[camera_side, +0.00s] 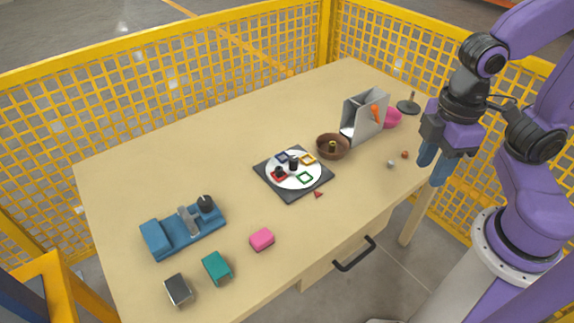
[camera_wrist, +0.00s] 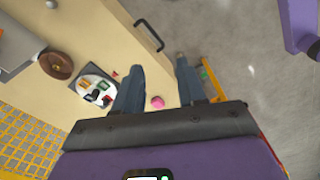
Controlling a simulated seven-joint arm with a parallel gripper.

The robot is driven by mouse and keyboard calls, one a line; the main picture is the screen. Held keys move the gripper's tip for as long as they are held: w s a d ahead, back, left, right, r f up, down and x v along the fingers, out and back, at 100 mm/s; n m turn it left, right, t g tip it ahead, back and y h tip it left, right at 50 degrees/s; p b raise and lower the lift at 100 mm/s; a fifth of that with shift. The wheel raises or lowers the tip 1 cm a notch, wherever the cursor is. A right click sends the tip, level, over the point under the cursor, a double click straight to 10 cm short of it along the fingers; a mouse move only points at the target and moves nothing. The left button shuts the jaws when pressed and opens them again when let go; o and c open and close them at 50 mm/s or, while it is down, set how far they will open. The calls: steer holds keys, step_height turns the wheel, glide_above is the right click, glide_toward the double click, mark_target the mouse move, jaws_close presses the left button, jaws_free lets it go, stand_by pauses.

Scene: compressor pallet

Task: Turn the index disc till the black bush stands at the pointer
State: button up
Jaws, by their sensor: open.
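The white index disc (camera_side: 296,184) lies flat on a dark square base (camera_side: 264,174) at mid-table. It carries blue, yellow, green and red square outlines. A black cylinder, seemingly the black bush (camera_side: 279,171), stands at the red square on the disc's left. Another black post (camera_side: 293,164) stands near the centre. The small red pointer (camera_side: 318,194) lies by the base's front right edge, nearest the green square. The disc also shows in the wrist view (camera_wrist: 97,77), small and partly unclear. My gripper (camera_side: 433,166) is open and empty, off the table's right edge, well away from the disc.
Right of the disc are a brown bowl (camera_side: 332,148) with a dark piece inside, a grey upright holder (camera_side: 364,117) and small balls. A blue fixture (camera_side: 185,236), teal block (camera_side: 217,268), dark block (camera_side: 178,289) and pink block (camera_side: 262,239) stand left. Yellow mesh fencing surrounds the table.

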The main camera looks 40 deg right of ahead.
steer(key=w+a+m, duration=0.1)
steer(key=w+a, duration=0.3)
steer(key=w, duration=0.5)
steer(key=m, duration=0.2)
glide_above(294, 158)
step_height(294, 158, down, 6)
step_height(294, 158, down, 16)
steer(key=shift+f, duration=0.15)
jaws_close()
